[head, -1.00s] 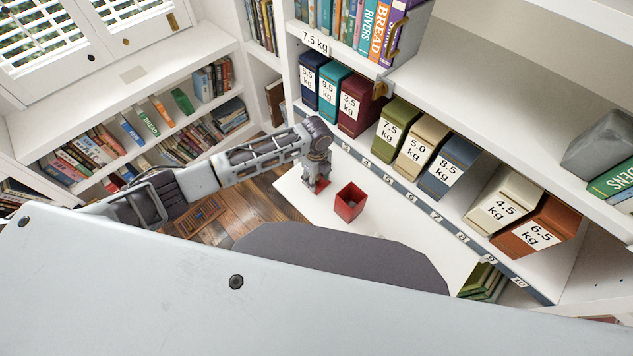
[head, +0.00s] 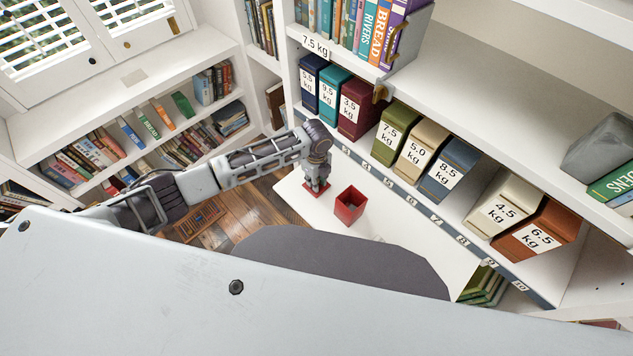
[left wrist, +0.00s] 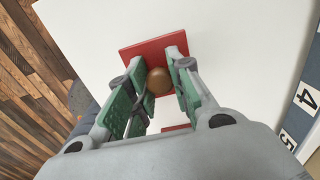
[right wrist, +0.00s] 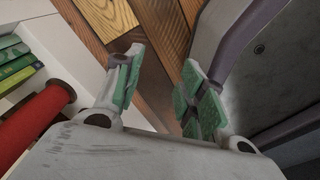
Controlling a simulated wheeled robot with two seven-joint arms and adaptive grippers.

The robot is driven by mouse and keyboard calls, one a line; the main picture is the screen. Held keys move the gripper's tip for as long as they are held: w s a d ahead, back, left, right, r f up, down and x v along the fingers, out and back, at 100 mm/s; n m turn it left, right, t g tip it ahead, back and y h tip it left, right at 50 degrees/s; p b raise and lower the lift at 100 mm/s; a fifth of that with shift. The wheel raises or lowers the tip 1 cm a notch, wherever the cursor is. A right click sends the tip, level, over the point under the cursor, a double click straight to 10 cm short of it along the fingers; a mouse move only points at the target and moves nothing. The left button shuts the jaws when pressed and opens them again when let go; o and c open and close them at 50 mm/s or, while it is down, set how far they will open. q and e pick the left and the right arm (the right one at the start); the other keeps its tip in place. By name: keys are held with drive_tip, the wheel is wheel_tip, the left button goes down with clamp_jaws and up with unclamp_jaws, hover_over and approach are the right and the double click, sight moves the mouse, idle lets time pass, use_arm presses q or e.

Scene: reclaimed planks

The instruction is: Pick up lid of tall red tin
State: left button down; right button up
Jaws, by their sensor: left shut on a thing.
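The tall red tin (head: 350,205) stands open on the white tabletop (head: 395,232), with its dark inside showing. Its square red lid (head: 315,190) is apart from it, to its left. In the left wrist view the lid (left wrist: 140,55) has a round brownish knob (left wrist: 158,80). My left gripper (head: 317,183) is above the lid, its two green-padded fingers (left wrist: 160,75) shut on the knob. I cannot tell whether the lid touches the tabletop. My right gripper (right wrist: 163,65) is open and empty, over the wooden floor.
Behind the table is a shelf with weight-labelled boxes, such as an olive one (head: 397,133) and a dark red one (head: 362,105). A numbered strip (head: 437,218) runs along its edge. A dark grey rounded shape (head: 340,255) covers the table's near side. A red cylinder (right wrist: 35,120) is left of my right gripper.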

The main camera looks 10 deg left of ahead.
use_arm(q)
drive_tip(key=shift+r, duration=0.6)
wheel_tip(320, 180, up, 8)
drive_tip(key=shift+f+p, duration=0.15)
drive_tip(key=shift+p, duration=0.3)
drive_tip(key=shift+r, duration=0.45)
use_arm(e)
drive_tip(key=shift+s+d+r, duration=0.15)
drive_tip(key=shift+s+r, duration=0.05)
drive_tip(key=shift+s, duration=0.35)
